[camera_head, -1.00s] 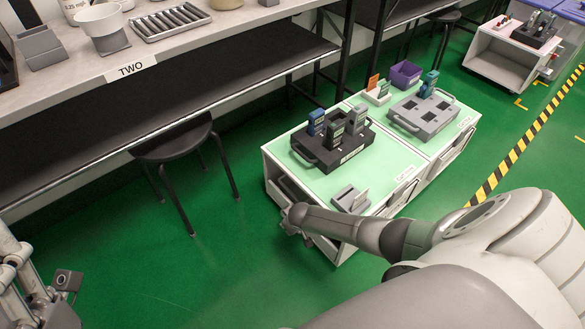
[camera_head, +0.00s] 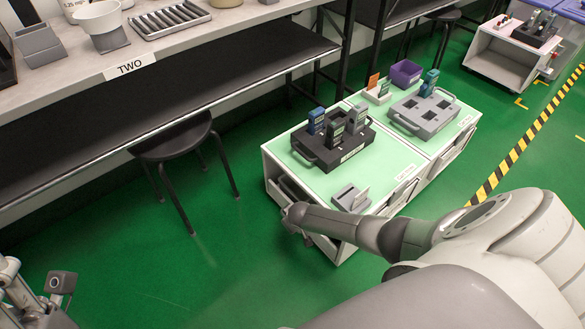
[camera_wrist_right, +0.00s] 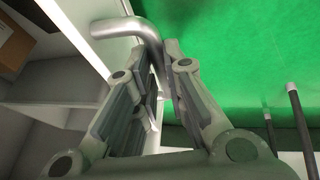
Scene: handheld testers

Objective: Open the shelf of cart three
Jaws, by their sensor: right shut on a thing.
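The near cart with a pale green top (camera_head: 318,182) stands right of centre in the head view. The text on its label (camera_head: 407,172) is too small to read. My right arm reaches to its near lower-left end, where my right gripper (camera_head: 297,217) is small and mostly hidden. In the right wrist view, my right gripper (camera_wrist_right: 162,65) is shut on a bent silver handle (camera_wrist_right: 120,27) beside a white panel. A white compartment (camera_wrist_right: 60,80) shows left of it. My left gripper (camera_head: 58,290) is partly cut off at the lower left, away from the cart.
A black tray with handheld testers (camera_head: 330,150) stands on the near cart. A second cart with a grey tray (camera_head: 424,113) adjoins it. A black stool (camera_head: 172,138) stands left, by the bench (camera_head: 75,72). Green floor (camera_head: 190,270) is clear between my arms.

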